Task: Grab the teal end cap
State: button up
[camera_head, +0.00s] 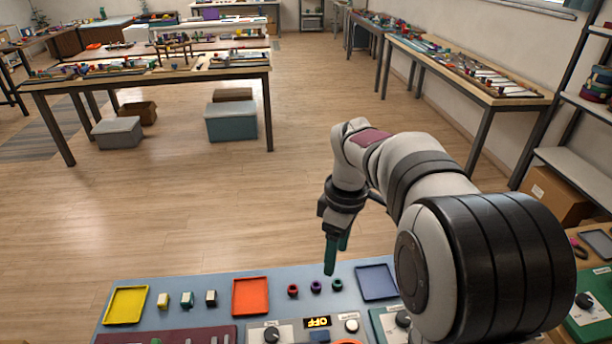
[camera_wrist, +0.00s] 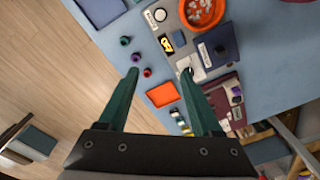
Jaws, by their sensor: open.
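The teal end cap (camera_head: 337,285) stands upright on the blue work surface at the right end of a short row, beside a purple cap (camera_head: 315,286) and a red cap (camera_head: 293,290). In the wrist view the teal cap (camera_wrist: 124,40) lies beyond the left fingertip, with the purple cap (camera_wrist: 135,57) and red cap (camera_wrist: 147,72) closer to the jaws. My gripper (camera_head: 335,258) points down above the far edge of the surface, near the row and apart from the caps. In the wrist view its teal fingers (camera_wrist: 158,73) are spread with nothing held between them.
An orange tray (camera_head: 251,296) and a yellow tray (camera_head: 126,305) lie to the left, with small two-coloured blocks (camera_head: 186,299) between them. A dark blue tray (camera_head: 376,281) lies right of the caps. A panel reading OFF (camera_head: 317,322) sits in front of them.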

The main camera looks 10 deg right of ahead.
aim_at(337, 282)
jog(key=w+d+f+n, duration=0.2)
jog(key=w+f+n, duration=0.45)
jog(key=w, duration=0.25)
jog(key=shift+h, duration=0.3)
jog(key=f, duration=0.5)
jog(key=d+f, duration=0.1)
jog(key=f, duration=0.9)
jog(key=shift+s+d+f, duration=0.15)
jog(key=shift+s+d, duration=0.05)
jog(key=shift+s, duration=0.05)
grip_shut()
